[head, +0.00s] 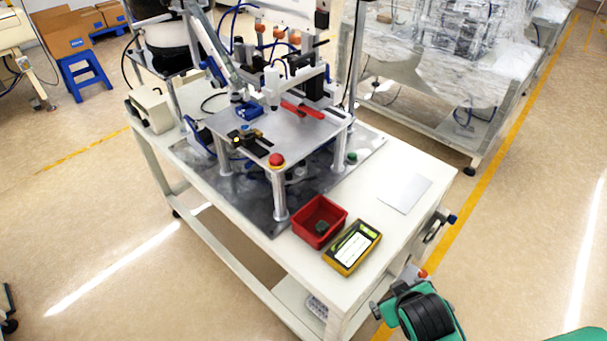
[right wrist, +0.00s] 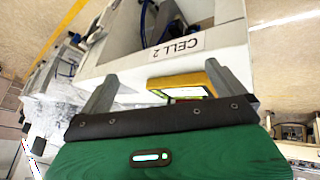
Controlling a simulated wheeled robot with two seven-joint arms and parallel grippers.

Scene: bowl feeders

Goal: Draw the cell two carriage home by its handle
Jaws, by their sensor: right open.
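The bench of cell two (head: 395,160) stands in the middle of the head view, with a raised metal plate (head: 300,140) on posts. A red bar (head: 302,109), which looks like a handle, lies on the plate's far part. A small dark and brass fixture (head: 246,136) sits near its left edge; I cannot tell which part is the carriage. My right gripper (head: 393,290) is beside the bench's near right corner, away from the plate. In the right wrist view its two fingers (right wrist: 158,76) are apart with nothing between them. My left gripper is out of view.
A red emergency button (head: 277,160) stands at the plate's front corner. A red bin (head: 319,221) with a dark part and a yellow-framed device (head: 352,247) sit near the bench front. A "CELL 2" label (right wrist: 173,53) is on the bench edge. Floor at right is clear.

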